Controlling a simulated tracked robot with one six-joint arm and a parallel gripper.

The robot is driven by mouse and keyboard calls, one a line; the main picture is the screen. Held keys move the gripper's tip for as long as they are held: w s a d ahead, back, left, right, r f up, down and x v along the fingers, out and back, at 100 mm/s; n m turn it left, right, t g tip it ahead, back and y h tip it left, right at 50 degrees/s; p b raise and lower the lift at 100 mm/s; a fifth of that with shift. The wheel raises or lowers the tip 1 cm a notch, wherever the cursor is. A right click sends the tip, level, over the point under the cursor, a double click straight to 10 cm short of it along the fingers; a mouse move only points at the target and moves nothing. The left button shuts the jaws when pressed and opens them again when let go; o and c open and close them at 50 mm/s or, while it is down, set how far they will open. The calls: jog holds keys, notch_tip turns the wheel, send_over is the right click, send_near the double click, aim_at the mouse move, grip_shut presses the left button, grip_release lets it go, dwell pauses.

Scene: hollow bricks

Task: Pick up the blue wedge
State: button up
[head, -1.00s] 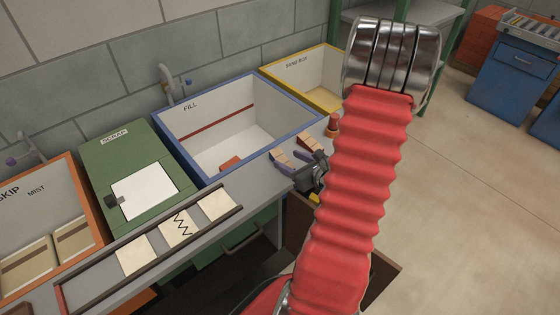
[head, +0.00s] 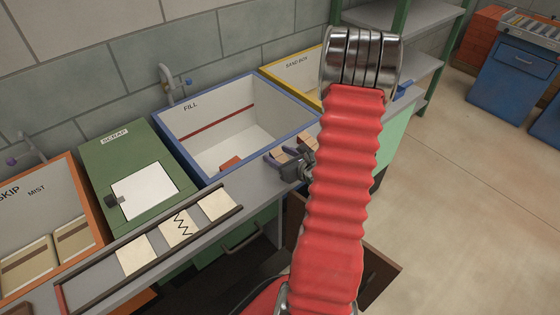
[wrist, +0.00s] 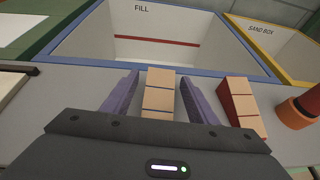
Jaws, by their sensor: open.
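A small blue object (head: 405,90), possibly the blue wedge, lies near the far right end of the bench in the head view, just right of my arm. Its exact shape is too small to tell. It does not show in the wrist view. My gripper (wrist: 158,80) is open, in front of the fill box. Its two purple-grey fingers stand on either side of a pale segmented block (wrist: 159,92), and I see gaps beside it. The gripper also shows in the head view (head: 285,156), well to the left of the blue object.
A red-sided pale block (wrist: 240,106) and an orange cylinder (wrist: 295,112) stand right of the gripper. Behind are the blue-rimmed fill box (head: 222,125) and yellow-rimmed sand box (head: 292,72). The green scrap bin (head: 125,160) is left. My red arm hides part of the bench.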

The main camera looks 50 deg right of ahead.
aim_at(278, 154)
jog(key=shift+w+f, duration=0.15)
jog(key=shift+w, duration=0.2)
jog(key=shift+c, duration=0.3)
jog(key=c, duration=1.1)
jog(key=shift+d+r, duration=0.1)
jog(key=shift+r, duration=0.1)
jog(key=shift+c, duration=0.2)
jog(key=shift+r, duration=4.85)
